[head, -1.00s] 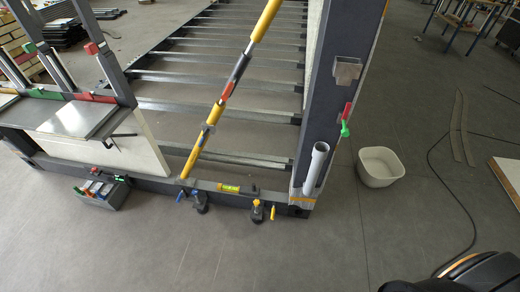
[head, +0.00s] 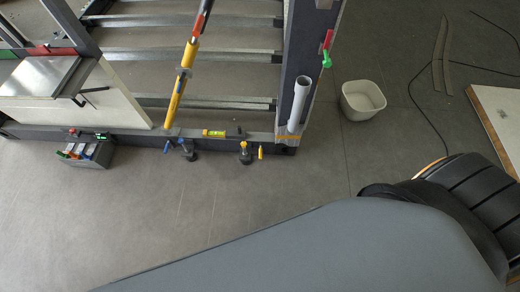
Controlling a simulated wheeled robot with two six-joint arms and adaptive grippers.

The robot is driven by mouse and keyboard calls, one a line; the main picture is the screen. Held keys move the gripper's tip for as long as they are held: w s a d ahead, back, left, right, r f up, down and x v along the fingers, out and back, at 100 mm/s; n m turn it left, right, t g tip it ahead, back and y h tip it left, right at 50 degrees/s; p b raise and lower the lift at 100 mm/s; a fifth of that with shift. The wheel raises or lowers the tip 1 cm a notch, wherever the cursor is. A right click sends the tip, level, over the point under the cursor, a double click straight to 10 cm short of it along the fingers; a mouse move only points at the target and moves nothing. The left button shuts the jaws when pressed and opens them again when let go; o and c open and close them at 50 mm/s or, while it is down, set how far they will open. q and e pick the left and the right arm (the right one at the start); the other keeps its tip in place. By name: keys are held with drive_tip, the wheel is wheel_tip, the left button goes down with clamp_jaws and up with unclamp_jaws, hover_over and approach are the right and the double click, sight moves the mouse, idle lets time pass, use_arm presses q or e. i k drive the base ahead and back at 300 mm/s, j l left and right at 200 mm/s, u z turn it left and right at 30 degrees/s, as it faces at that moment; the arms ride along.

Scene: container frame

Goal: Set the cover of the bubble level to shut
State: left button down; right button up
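The bubble level (head: 214,133) lies on the dark bottom beam of the container frame in the head view. It shows a bright yellow-green vial section, with a dark piece at its right end that appears to be the cover. The level is too small to tell the cover's exact angle. Neither of my grippers shows; only a large grey and black arm part of mine fills the lower right.
Clamps with blue and yellow handles (head: 244,150) hang on the beam beside the level. A yellow brace (head: 180,88) rises from the beam, and a grey pipe (head: 298,103) stands at the right corner. A grey caddy (head: 85,154) and a white tub (head: 362,100) sit on the floor.

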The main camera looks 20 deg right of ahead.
sight(239, 134)
drive_tip(key=i+j+z, duration=0.25)
drive_tip(key=j, duration=0.35)
drive_tip(key=i+j+z, duration=0.1)
drive_tip(key=i+j, duration=0.2)
drive_tip(key=i+j+z, duration=0.1)
drive_tip(key=j, duration=0.3)
drive_tip(key=i+j+z, duration=0.15)
drive_tip(key=j, duration=0.25)
drive_tip(key=i+j+z, duration=0.1)
drive_tip(key=j, duration=0.25)
drive_tip(key=i+j+z, duration=0.1)
drive_tip(key=j, duration=0.3)
drive_tip(key=i+j+z, duration=0.15)
drive_tip(key=j, duration=0.25)
